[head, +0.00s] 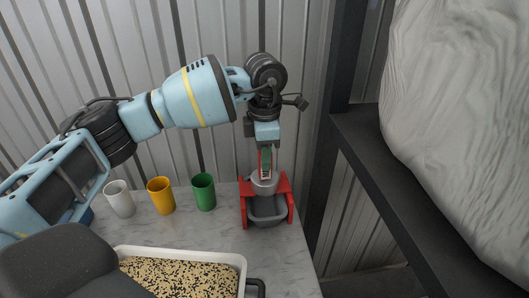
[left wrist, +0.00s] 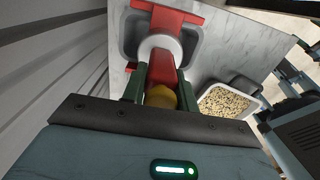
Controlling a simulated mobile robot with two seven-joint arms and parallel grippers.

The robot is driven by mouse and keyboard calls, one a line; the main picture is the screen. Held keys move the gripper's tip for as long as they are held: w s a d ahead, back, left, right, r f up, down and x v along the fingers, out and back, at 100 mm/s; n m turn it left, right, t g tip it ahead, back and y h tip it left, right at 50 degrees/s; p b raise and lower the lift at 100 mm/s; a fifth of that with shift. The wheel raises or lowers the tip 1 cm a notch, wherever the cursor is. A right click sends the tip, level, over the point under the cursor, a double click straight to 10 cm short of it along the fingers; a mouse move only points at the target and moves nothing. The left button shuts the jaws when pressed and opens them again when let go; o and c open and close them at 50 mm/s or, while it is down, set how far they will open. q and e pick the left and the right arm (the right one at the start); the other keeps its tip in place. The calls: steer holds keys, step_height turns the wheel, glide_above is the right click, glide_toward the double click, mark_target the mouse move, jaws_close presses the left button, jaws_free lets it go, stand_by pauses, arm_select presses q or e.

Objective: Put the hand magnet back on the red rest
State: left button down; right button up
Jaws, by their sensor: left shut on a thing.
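The hand magnet (head: 264,185) has a pale grey round head, and in the left wrist view its red handle (left wrist: 163,70) has a yellow end. My left gripper (head: 265,164) is shut on the handle, pointing down, with a green finger on each side. The red rest (head: 244,208) stands at the right end of the table, around a grey tray (head: 268,218). The magnet's head is over the middle of the rest, between its red sides. I cannot tell whether it touches the rest. My right gripper is not in view.
White (head: 120,200), yellow (head: 161,196) and green (head: 204,192) cups stand in a row left of the rest. A white-rimmed tray (head: 243,262) of mixed dark and pale grains sits in front. A dark frame post (head: 340,60) rises at the right.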

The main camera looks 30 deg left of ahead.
arm_select(q)
steer(key=c, duration=1.1)
jaws_free()
steer(key=shift+f, duration=0.1)
steer(key=shift+f, duration=0.1)
step_height(320, 180, up, 8)
steer(key=shift+d+r+b, duration=0.1)
steer(key=shift+b, duration=0.4)
